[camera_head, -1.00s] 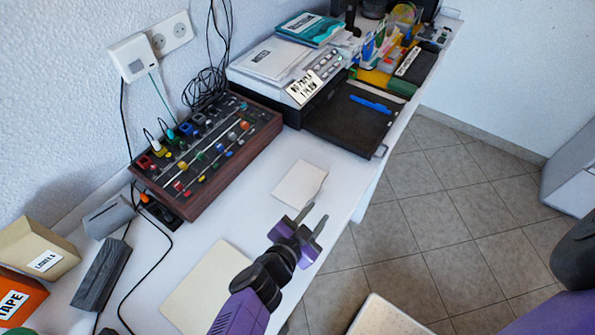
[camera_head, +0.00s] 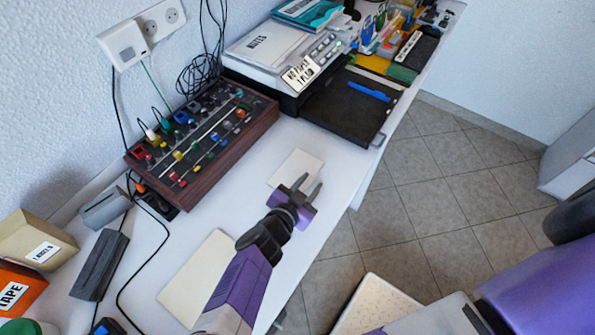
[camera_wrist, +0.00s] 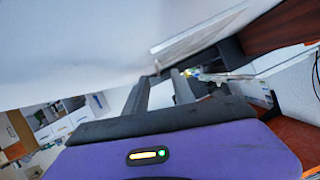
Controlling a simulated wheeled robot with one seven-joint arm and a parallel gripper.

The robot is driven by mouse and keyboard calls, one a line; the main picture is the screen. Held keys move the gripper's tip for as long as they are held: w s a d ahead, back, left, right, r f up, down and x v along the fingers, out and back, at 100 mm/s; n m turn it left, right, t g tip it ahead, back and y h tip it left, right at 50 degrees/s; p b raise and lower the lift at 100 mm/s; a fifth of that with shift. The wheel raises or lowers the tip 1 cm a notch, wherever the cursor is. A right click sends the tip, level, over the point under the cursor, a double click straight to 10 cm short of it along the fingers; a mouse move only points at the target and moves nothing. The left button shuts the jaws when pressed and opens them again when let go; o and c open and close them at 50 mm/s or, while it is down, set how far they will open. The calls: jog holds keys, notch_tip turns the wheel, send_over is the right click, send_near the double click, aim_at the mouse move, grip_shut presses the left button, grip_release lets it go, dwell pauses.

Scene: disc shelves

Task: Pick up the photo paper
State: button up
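A small cream-white square (camera_head: 290,167), which may be the photo paper, lies flat on the white desk in front of the knob panel. A larger cream sheet (camera_head: 197,278) lies nearer, left of my forearm. No label shows on either. My gripper (camera_head: 309,186) is open and empty, at the near right side of the small square, and its fingers point toward the desk's far end. One fingertip overlaps the square's lower edge in the head view; contact cannot be told. In the wrist view, a thin pale slab (camera_wrist: 198,36) shows beyond the spread fingers (camera_wrist: 160,92).
A red-brown knob panel (camera_head: 188,187) stands left of the small square. A printer (camera_head: 262,75) and a dark tray (camera_head: 340,112) with a blue pen stand beyond. Cables and a dark grey block (camera_head: 100,265) lie at left. The desk edge drops to tiled floor at right.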

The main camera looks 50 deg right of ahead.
jog(key=shift+x, duration=0.8)
grip_shut()
